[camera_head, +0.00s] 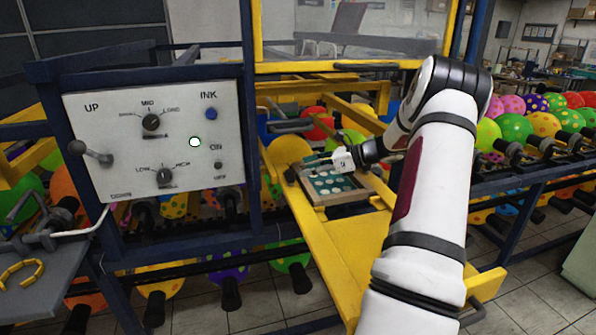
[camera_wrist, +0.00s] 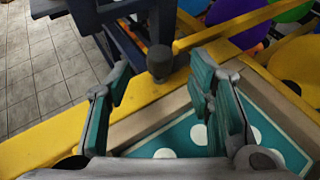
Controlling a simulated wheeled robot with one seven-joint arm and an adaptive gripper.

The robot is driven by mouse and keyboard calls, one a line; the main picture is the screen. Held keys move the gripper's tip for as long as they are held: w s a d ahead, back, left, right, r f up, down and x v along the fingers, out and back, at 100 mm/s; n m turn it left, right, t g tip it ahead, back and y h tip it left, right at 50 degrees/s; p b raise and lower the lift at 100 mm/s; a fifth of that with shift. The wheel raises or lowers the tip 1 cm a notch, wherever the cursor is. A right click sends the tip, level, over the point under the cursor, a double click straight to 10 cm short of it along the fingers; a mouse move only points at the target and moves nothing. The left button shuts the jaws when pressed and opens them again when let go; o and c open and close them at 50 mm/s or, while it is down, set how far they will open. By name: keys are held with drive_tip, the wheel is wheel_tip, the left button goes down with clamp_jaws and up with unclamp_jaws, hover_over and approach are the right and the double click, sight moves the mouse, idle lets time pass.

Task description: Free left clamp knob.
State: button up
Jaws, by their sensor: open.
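I see no contact. In the head view my gripper (camera_head: 316,161) reaches left over the frame. The frame has a tan wooden border (camera_head: 318,200) around a teal sheet with white dots (camera_wrist: 200,134).
A yellow bed (camera_head: 330,240) carries the frame. A white control panel (camera_head: 155,140) with knobs and a lever stands at left. Rows of spotted balloons (camera_head: 545,124) lie on both sides.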

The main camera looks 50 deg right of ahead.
drive_tip(key=v, duration=0.6)
drive_tip(key=shift+s+r, duration=0.2)
drive_tip(key=shift+s, duration=0.1)
drive_tip(key=shift+d, duration=0.1)
